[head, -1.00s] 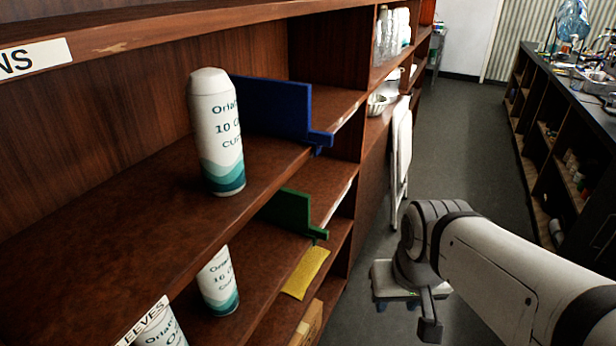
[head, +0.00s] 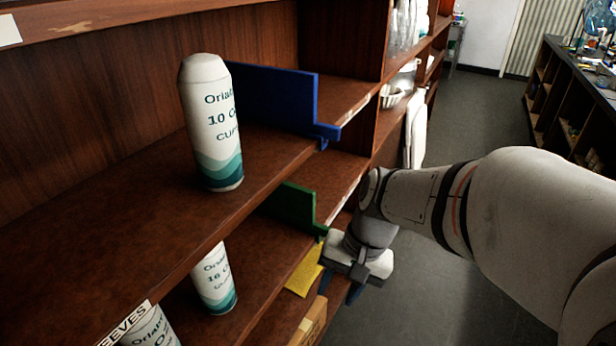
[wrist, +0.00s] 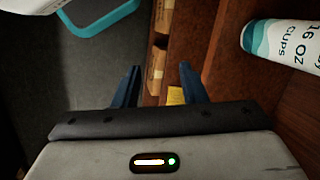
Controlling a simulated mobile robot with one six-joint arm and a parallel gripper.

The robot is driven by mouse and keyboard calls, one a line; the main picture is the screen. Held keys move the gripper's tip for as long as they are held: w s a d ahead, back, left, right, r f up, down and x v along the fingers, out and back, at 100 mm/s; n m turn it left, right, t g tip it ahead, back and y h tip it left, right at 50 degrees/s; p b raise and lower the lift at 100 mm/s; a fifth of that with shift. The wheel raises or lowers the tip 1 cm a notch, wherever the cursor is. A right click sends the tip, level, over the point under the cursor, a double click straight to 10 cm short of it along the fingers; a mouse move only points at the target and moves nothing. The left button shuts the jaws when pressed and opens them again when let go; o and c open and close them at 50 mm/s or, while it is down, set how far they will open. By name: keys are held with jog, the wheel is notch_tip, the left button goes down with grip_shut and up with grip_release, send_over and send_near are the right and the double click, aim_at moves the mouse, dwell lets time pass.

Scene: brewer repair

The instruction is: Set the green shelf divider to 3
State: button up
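The green shelf divider (head: 297,207) stands on the middle shelf (head: 262,248), with a small tab at its front by the shelf edge. My gripper (head: 355,290) is in front of that shelf, low and to the right of the divider, apart from it as far as I can tell. In the wrist view its two dark blue fingers (wrist: 160,84) are spread apart with nothing between them. The green divider does not show in the wrist view. No number 3 is readable on the shelf edge.
A blue divider (head: 275,98) and a tall cup sleeve (head: 212,125) stand on the shelf above. Another sleeve (head: 214,279) stands left of the green divider. A yellow note (head: 304,270) hangs near the shelf front. Cardboard boxes (head: 312,322) sit below.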

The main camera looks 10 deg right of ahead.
jog(key=w+a+f+m+y+b, duration=0.1)
jog(key=w+f+m+y+b, duration=0.1)
jog(key=w+f+m+y, duration=0.5)
jog(key=w+d+f+m+t+y+b, duration=0.1)
jog(key=w+d+f+m+t+y, duration=0.15)
jog(key=w+d+m+t, duration=0.35)
jog(key=w+d+f+m+t+y+b, duration=0.1)
jog(key=w+d+f+m+t+y, duration=0.15)
jog(key=w+d+m+t, duration=0.45)
jog(key=w+a, duration=0.2)
jog(key=w+a+g, duration=0.1)
jog(key=w+a, duration=0.1)
jog(key=a, duration=0.1)
jog(key=w+a+g, duration=0.1)
jog(key=w+a, duration=0.1)
jog(key=a, duration=0.1)
jog(key=shift+w+a+m+h, duration=0.15)
jog(key=shift+m+h, duration=0.25)
jog(key=shift+c, duration=0.4)
jog(key=shift+f, duration=0.1)
grip_shut()
